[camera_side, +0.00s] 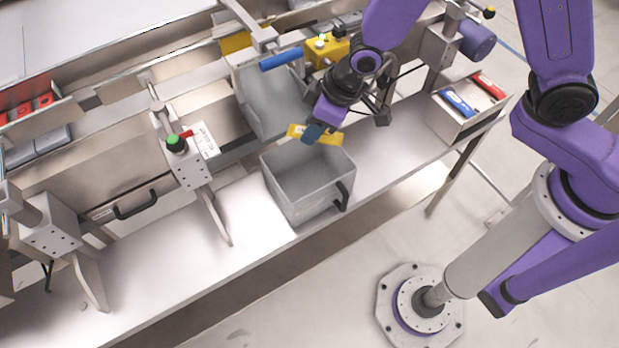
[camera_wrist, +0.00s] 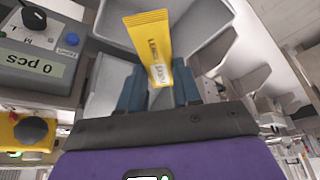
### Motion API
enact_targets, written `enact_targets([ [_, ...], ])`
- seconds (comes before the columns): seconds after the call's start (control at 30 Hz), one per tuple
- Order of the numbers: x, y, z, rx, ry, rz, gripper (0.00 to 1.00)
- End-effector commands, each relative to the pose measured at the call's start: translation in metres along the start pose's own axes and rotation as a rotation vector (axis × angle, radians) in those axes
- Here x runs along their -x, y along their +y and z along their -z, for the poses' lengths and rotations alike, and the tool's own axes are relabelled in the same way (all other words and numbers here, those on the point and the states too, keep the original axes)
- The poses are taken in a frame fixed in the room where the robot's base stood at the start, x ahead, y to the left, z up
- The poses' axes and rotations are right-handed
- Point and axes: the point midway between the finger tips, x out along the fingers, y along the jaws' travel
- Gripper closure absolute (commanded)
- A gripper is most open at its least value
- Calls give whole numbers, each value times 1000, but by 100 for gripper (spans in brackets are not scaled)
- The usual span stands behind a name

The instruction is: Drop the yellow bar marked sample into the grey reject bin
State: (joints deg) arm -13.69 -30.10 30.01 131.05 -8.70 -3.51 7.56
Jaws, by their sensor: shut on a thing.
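My gripper (camera_side: 314,130) is shut on a yellow bar (camera_side: 296,129) with dark print and a pale label. In the wrist view the bar (camera_wrist: 149,36) stands out between the two blue-grey fingers (camera_wrist: 158,92). The print is too small to read surely. The grey bin (camera_side: 280,205) is an open box with a dark handle on its front, standing on the metal bench. My gripper holds the bar above the bin's back rim area in the side view. The bin looks empty, though part of its inside is hidden.
A small box (camera_side: 449,122) with a blue and a red tool stands to the right. A post with a green button (camera_side: 177,145) stands left. The bench (camera_side: 180,262) is clear at front left.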

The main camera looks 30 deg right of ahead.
Motion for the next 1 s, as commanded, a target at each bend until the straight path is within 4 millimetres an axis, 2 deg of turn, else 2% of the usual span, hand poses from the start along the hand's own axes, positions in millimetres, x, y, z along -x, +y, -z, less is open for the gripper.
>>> enact_targets([
  [0.27, -15, 0, -6, 0, -1, -1, 96],
  [0.7, -55, 0, -23, 0, 0, -1, 96],
  [1.0, -65, 0, -26, 0, 2, -1, 96],
])
